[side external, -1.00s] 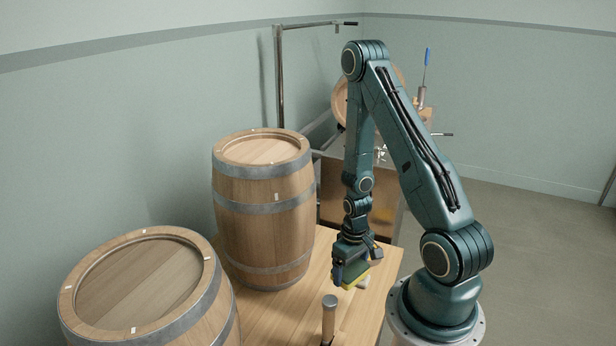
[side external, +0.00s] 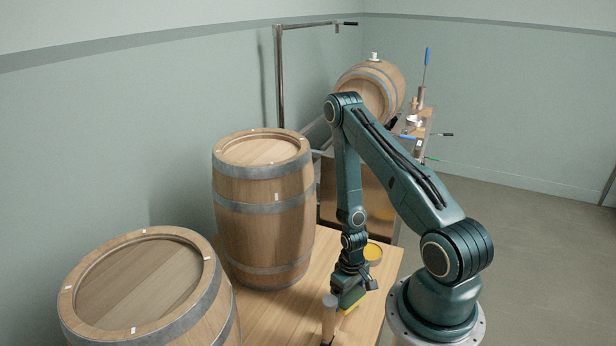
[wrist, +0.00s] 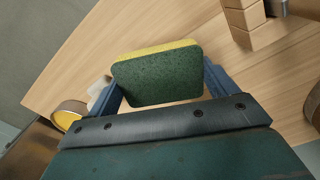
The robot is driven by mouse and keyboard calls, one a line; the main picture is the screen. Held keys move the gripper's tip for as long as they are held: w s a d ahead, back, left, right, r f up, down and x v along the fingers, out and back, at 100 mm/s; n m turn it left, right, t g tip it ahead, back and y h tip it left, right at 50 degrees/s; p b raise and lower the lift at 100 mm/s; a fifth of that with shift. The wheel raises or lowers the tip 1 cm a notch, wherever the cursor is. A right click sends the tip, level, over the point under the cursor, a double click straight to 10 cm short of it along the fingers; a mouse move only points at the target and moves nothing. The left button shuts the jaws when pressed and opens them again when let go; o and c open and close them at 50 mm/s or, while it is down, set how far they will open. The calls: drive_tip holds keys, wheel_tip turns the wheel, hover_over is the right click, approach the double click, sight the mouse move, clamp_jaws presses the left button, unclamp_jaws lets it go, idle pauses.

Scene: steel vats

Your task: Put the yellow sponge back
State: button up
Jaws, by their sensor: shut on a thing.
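The yellow sponge (side external: 349,309) has a dark green scouring side, which faces my camera in the wrist view (wrist: 158,80). My gripper (side external: 350,297) is shut on it, with one blue finger at each end of the sponge in the wrist view. The sponge is held over the wooden table (side external: 280,315), near the upright handle-like post (side external: 329,318). I cannot tell whether it touches the tabletop. The place where the sponge belongs cannot be made out.
Two upright barrels (side external: 262,205) (side external: 140,285) stand at the left. A round container with a yellow top (side external: 373,252) is behind my gripper. Wooden blocks (wrist: 245,18) and a small white object (wrist: 98,90) show in the wrist view. Another barrel (side external: 370,88) lies at the back.

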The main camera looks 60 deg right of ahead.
sight(348, 302)
drive_tip(key=shift+f, duration=0.15)
drive_tip(key=shift+f, duration=1.8)
drive_tip(key=shift+f, duration=0.15)
drive_tip(key=o, duration=0.7)
drive_tip(key=shift+r, duration=6.15)
